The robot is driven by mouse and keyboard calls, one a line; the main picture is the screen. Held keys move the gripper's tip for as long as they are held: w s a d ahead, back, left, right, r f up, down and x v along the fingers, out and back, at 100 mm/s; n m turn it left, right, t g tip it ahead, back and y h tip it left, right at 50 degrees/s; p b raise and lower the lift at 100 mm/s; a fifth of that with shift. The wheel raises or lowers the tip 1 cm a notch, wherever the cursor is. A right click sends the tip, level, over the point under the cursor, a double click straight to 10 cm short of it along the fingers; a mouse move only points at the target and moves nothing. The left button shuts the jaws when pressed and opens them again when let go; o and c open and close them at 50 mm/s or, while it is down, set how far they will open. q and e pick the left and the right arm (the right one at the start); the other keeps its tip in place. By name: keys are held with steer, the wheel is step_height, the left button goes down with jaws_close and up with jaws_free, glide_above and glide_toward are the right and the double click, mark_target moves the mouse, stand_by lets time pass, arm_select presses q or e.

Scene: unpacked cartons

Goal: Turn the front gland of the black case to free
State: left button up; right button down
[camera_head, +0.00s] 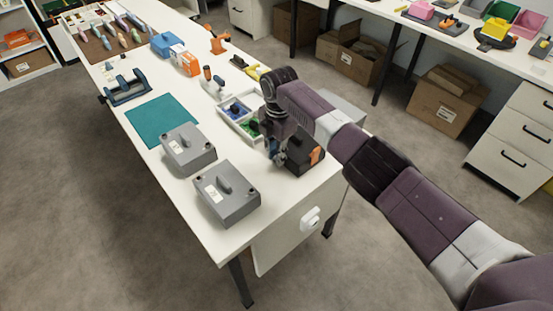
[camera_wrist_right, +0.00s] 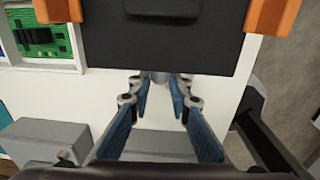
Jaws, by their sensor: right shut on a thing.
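The black case (camera_head: 307,150) with orange corners stands near the right front edge of the white table. Its dark face and orange corners fill the top of the right wrist view (camera_wrist_right: 160,42). My right gripper (camera_head: 278,157) is at the near side of the case. In the right wrist view its blue fingertips (camera_wrist_right: 160,79) close around a small grey gland (camera_wrist_right: 159,76) at the case's edge. The fingers hide most of the gland, so its turn position cannot be told. My left gripper is not in view.
Two grey cases (camera_head: 188,149) (camera_head: 227,193) stand left of my right gripper. A white tray (camera_head: 228,119) with green and blue boards lies behind the gripper. A teal mat (camera_head: 161,119) lies farther left. Bare tabletop shows in front of the black case.

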stand_by(0.4)
steer(key=c, duration=1.8)
jaws_free()
steer(key=shift+o, duration=0.2)
step_height(320, 180, up, 12)
steer(key=shift+s+d, duration=0.15)
